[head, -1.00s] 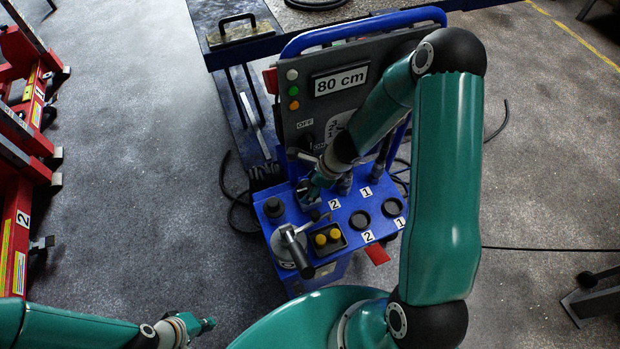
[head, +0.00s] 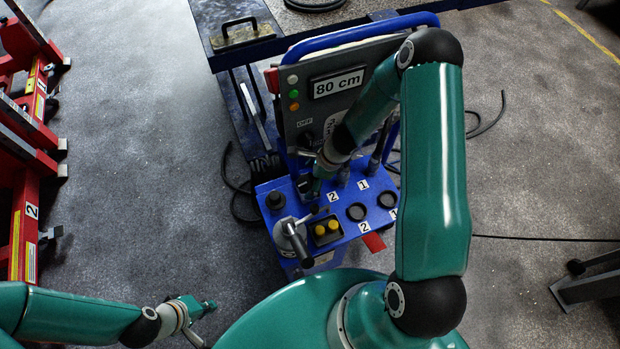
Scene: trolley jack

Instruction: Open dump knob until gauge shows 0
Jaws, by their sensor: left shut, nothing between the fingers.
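The blue control trolley (head: 262,222) stands in the middle. The display on its grey upright panel reads "80 cm" (head: 338,83). On its top are a black round knob (head: 275,200), a black-handled lever (head: 297,242) and two yellow buttons (head: 326,228). I cannot tell which control is the dump knob. My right gripper (head: 312,190) points down at the trolley top, behind the lever; its fingertips are small and dark, and contact is unclear. My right arm hides part of the panel. My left gripper (head: 207,307) is shut and empty, low at the left, apart from the trolley.
Red stands (head: 28,215) line the left edge. A blue platform with a black handle (head: 240,31) is behind the trolley. Black round sockets (head: 357,212) and a red tab (head: 373,242) are on the trolley's right. Cables lie on the floor. Floor between stands and trolley is clear.

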